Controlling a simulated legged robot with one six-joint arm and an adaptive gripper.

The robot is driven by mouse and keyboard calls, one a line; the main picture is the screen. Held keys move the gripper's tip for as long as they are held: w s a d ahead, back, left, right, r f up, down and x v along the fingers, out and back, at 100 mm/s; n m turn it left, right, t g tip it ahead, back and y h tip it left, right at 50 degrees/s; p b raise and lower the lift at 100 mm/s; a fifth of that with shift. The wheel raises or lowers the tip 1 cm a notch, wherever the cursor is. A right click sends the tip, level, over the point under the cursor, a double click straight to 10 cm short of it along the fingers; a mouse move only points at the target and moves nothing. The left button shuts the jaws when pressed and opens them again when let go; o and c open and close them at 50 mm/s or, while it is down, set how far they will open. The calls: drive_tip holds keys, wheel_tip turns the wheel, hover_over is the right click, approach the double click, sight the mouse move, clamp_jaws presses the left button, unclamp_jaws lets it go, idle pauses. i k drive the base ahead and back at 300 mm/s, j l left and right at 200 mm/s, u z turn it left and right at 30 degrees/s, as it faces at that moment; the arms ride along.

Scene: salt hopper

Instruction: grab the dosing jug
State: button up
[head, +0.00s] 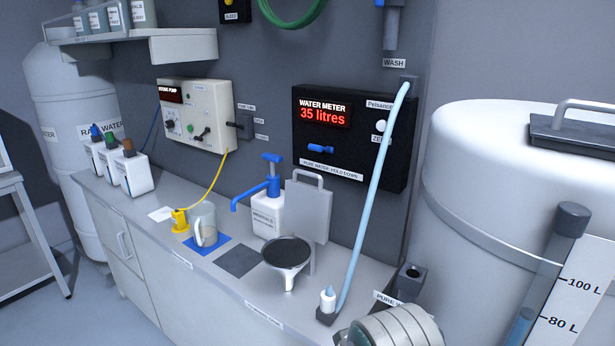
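A translucent grey jug (206,224), which I take to be the dosing jug, stands upright on a blue square mat (220,248) on the counter. Its handle faces toward me, slightly left. A small yellow fitting (180,222) on a yellow hose stands close to its left. My gripper is not in view, so I cannot see its state.
On the counter (185,268), a dark square (238,261) and a dark-topped funnel (288,256) lie right of the jug. Behind are a white bottle with blue pump (266,215) and a grey board (308,210). Three white containers (124,168) stand left. A large white tank (505,190) fills the right.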

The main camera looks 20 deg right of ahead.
sight(202, 215)
drive_tip(key=j+z, duration=0.3)
drive_tip(key=j, duration=1.5)
drive_tip(key=i+j+z, duration=0.35)
drive_tip(key=i+j, duration=0.85)
